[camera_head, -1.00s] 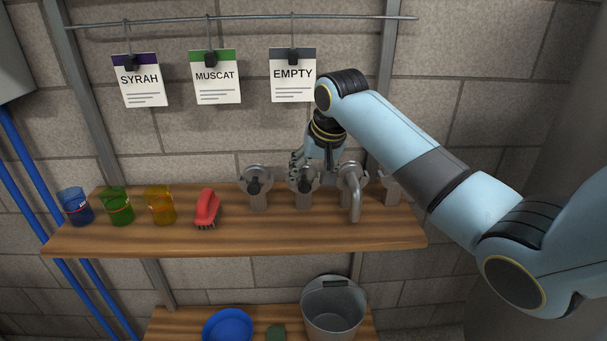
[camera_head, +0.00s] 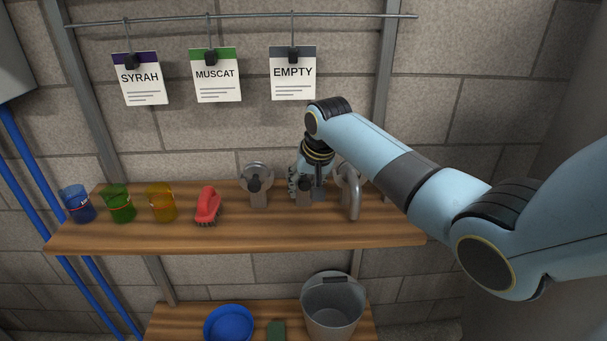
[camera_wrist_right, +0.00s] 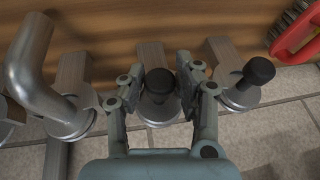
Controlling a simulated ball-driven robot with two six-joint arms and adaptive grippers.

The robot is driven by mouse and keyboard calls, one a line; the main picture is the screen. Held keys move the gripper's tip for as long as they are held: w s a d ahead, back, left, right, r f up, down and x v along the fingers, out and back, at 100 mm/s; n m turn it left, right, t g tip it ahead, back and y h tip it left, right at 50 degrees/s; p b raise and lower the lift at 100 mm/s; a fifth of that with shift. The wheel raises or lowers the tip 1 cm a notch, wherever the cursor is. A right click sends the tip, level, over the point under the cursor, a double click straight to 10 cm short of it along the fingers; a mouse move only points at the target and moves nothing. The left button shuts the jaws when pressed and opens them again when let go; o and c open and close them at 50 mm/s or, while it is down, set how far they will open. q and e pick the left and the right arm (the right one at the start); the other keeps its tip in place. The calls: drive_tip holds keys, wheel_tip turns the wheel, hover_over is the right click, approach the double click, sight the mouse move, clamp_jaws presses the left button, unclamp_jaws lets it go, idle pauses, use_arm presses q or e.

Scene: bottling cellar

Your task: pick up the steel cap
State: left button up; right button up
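A row of steel fittings stands on the wooden shelf. The middle fitting (camera_head: 304,199) has a black knob, which shows between my fingers in the right wrist view (camera_wrist_right: 159,82). A similar fitting with a black knob (camera_head: 257,186) stands to its left in the head view. A bent steel pipe fitting (camera_head: 354,197) stands to its right. I cannot tell for sure which piece is the steel cap; a partly cut-off round steel piece (camera_wrist_right: 8,115) shows at the wrist view's left edge. My right gripper (camera_wrist_right: 162,78) is open, its fingers on either side of the middle fitting. My left gripper is out of view.
Below are a blue bowl (camera_head: 229,324) and a grey bucket (camera_head: 333,309). Labelled cards hang above.

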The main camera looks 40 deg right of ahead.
clamp_jaws()
drive_tip(key=shift+r, duration=0.15)
